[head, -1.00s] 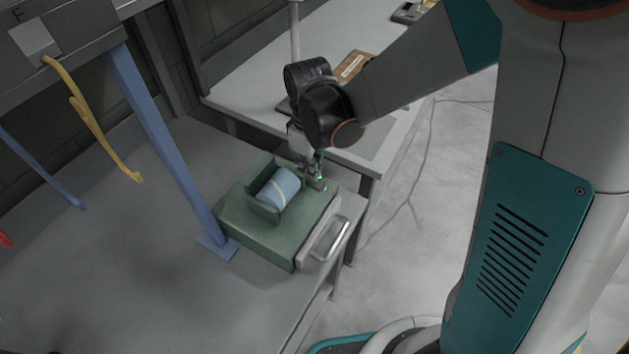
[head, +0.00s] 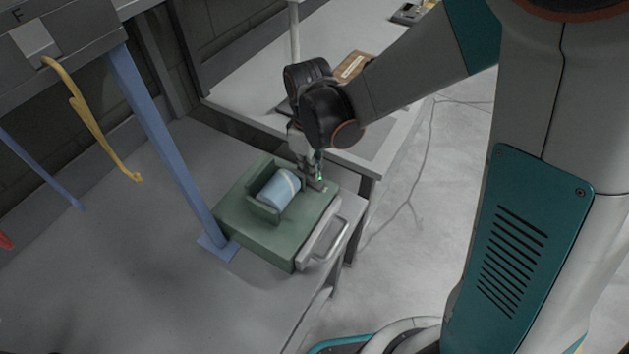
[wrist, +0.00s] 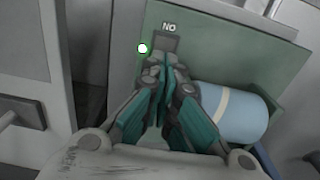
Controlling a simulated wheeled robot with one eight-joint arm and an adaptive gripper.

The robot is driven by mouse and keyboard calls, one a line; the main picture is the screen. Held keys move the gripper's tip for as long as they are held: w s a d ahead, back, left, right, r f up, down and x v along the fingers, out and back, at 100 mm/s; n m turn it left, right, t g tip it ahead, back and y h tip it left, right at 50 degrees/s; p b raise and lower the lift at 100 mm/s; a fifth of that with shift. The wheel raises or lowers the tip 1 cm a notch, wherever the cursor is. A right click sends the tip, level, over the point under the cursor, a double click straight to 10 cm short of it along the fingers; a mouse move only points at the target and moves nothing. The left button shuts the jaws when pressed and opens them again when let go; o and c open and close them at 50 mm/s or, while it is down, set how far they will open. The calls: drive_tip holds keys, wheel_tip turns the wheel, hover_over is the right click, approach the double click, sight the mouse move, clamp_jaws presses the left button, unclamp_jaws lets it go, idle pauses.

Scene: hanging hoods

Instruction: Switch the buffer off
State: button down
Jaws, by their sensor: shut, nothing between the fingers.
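The buffer is a green box (head: 262,232) on the grey bench, with a blue roller (head: 277,192) bearing a pale stripe in its cradle. In the wrist view the roller (wrist: 238,112) lies right of my fingers. A small dark switch (wrist: 167,42) is on the green top, beneath letters reading "NO" in this view, so "ON" upside down. Contact cannot be told. In the head view my gripper (head: 316,176) points down at the box's far right corner.
A blue post (head: 165,150) stands close left of the box. A yellow hook (head: 95,125) hangs further left. A pale metal handle (head: 328,240) juts from the box's right side.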

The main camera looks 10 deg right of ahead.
drive_tip(key=shift+f+b, duration=0.85)
drive_tip(key=shift+f, duration=0.2)
idle(0.5)
drive_tip(key=shift+r, duration=0.1)
drive_tip(key=shift+r+p, duration=2.45)
drive_tip(key=shift+r, duration=1.05)
drive_tip(key=shift+d, duration=0.1)
